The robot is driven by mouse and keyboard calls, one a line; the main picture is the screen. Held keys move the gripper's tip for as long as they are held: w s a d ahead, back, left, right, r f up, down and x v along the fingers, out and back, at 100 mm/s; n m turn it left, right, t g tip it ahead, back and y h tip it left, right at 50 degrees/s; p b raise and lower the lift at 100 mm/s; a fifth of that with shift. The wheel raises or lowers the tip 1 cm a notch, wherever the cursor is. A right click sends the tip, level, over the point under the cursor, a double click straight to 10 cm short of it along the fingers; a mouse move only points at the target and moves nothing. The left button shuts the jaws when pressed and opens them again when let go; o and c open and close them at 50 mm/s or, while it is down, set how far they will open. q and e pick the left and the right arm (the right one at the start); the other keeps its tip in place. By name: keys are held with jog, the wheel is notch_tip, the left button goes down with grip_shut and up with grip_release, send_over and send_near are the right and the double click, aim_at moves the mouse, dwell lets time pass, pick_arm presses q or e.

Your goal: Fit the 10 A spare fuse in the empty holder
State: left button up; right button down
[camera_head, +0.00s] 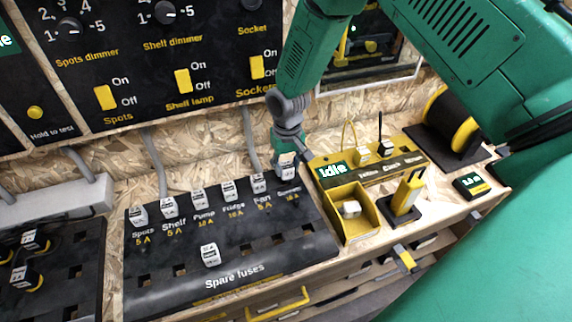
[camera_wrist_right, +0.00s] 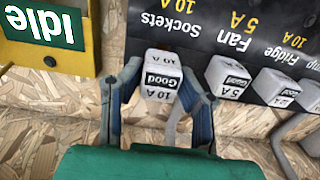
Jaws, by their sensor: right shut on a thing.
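My right gripper (camera_head: 287,150) is at the far right end of the fuse row, shut on a white fuse (camera_head: 286,166). In the right wrist view the fuse (camera_wrist_right: 162,80) is between the two fingers of the gripper (camera_wrist_right: 160,100) and reads "10 A" and "Good". It is at the Sockets 10 A position of the black fuse panel (camera_head: 150,281); I cannot tell whether it is seated in the holder. Spots, Shelf, Pump, Fridge and Fan each hold a white fuse. One spare fuse (camera_head: 210,255) sits above the "Spare fuses" label. My left gripper is not in view.
A yellow tester (camera_head: 325,158) showing "Idle" stands right of the panel, with a yellow tray (camera_head: 346,237) holding a white piece. A yellow tool (camera_head: 408,190) stands beside it. A switch panel (camera_head: 150,60) is on the wall behind. Grey cables run down the wall.

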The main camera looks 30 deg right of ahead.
jog(key=shift+f, duration=0.25)
jog(key=shift+a, duration=0.25)
jog(key=shift+d+f+b, duration=0.15)
jog(key=shift+f+b, duration=0.25)
jog(key=shift+f, duration=0.25)
dwell(0.5)
jog(key=c, duration=0.6)
grip_release()
